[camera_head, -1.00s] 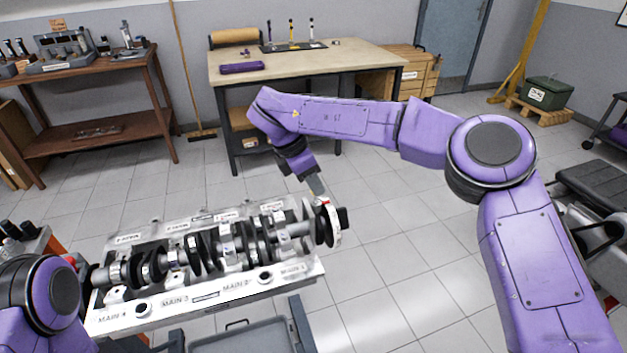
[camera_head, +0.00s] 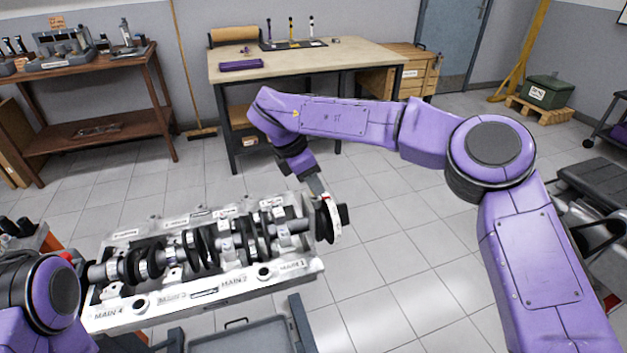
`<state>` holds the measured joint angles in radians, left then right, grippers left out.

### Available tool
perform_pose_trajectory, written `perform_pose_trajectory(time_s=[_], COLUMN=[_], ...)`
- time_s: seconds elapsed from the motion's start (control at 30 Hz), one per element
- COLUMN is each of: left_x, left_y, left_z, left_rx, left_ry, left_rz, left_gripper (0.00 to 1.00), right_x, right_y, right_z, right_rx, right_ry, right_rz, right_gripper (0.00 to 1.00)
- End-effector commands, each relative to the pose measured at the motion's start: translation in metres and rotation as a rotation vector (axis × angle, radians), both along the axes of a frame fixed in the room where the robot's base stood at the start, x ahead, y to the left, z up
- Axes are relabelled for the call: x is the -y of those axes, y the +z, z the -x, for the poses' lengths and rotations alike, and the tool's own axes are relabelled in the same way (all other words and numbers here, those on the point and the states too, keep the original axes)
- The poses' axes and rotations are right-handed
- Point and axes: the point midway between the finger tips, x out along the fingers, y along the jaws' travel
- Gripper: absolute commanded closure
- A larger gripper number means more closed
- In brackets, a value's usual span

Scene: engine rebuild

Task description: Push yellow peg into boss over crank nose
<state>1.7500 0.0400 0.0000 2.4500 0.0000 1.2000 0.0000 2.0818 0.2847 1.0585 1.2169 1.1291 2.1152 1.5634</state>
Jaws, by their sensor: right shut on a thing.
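A grey engine block (camera_head: 292,269) lies bearing side up at lower centre, labelled MAIN along its near rail. The crankshaft (camera_head: 291,227) lies in it. At its right end, the crank nose end, are a dark disc (camera_head: 320,226) and a pale curved part (camera_head: 333,222) with a small red mark. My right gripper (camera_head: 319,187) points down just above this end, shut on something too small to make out. I cannot see any yellow peg or the boss clearly; the fingers may hide them. My left arm shows at lower left, but its gripper is out of view.
A grey tray cart (camera_head: 250,340) stands in front of the block. A workbench (camera_head: 300,65) with tools is behind, and a brown shelf (camera_head: 100,70) with parts is at back left.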

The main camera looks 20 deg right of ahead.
Motion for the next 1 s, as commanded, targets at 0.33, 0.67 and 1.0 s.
perform_pose_trajectory(time_s=[0.33,0.67,1.0], left_x=[0.0,0.0,0.0], left_y=[-0.006,-0.011,-0.015], left_z=[0.0,0.0,0.0], left_rx=[0.0,0.0,0.0], left_ry=[0.0,0.0,0.0], left_rz=[0.0,0.0,0.0], left_gripper=[0.57,0.57,0.57], right_x=[0.0,0.0,0.0], right_y=[-0.006,-0.011,-0.015], right_z=[0.0,0.0,0.0], right_rx=[0.0,0.0,0.0], right_ry=[0.0,0.0,0.0], right_rz=[0.0,0.0,0.0], right_gripper=[1.0,1.0,0.7])
